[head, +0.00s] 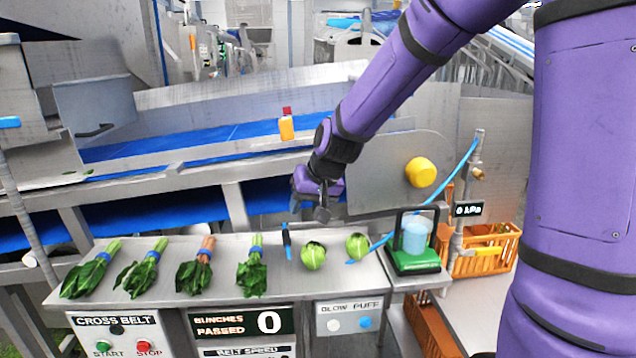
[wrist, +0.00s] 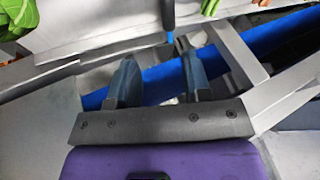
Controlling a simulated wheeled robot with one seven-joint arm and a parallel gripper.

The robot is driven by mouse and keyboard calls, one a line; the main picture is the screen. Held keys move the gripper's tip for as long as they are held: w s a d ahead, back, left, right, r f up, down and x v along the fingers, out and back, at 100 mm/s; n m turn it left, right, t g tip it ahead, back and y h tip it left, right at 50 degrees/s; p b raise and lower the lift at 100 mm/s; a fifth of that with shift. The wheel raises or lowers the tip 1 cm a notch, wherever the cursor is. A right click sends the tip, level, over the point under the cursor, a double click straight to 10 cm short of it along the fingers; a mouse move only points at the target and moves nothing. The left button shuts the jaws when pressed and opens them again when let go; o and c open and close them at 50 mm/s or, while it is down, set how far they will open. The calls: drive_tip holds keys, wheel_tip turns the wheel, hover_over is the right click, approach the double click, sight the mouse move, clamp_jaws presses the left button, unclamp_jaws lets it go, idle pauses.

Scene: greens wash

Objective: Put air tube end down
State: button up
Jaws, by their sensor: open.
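A thin blue air tube (head: 383,240) runs from the metal post at the right down to the steel table, where its end (head: 350,262) lies by the right-hand round green head. A slim dark stick with a blue tip (head: 287,243) is at the back of the table, left of the round heads; I cannot tell whether it belongs to the tube. It also shows in the wrist view (wrist: 168,14), beyond my fingertips. My gripper (head: 322,212) is open above the table's back edge, and its fingers (wrist: 157,62) have nothing between them.
Several leafy bunches (head: 195,268) and two round green heads (head: 313,256) lie on the steel table (head: 215,250). A green-based device (head: 414,258) and an orange crate (head: 485,257) are at the right. The blue conveyor (head: 130,212) runs behind.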

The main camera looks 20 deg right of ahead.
drive_tip(key=v, duration=0.8)
drive_tip(key=s+d+r+h, duration=0.1)
drive_tip(key=s+d+r, duration=0.1)
drive_tip(key=s, duration=1)
drive_tip(key=s+d+r+n+h, duration=0.1)
drive_tip(key=s+r, duration=0.3)
drive_tip(key=s, duration=0.8)
drive_tip(key=shift+d+n+t, duration=0.3)
drive_tip(key=shift+d, duration=0.3)
drive_tip(key=shift+o, duration=0.6)
drive_tip(key=shift+s+d, duration=0.15)
drive_tip(key=shift+s, duration=0.15)
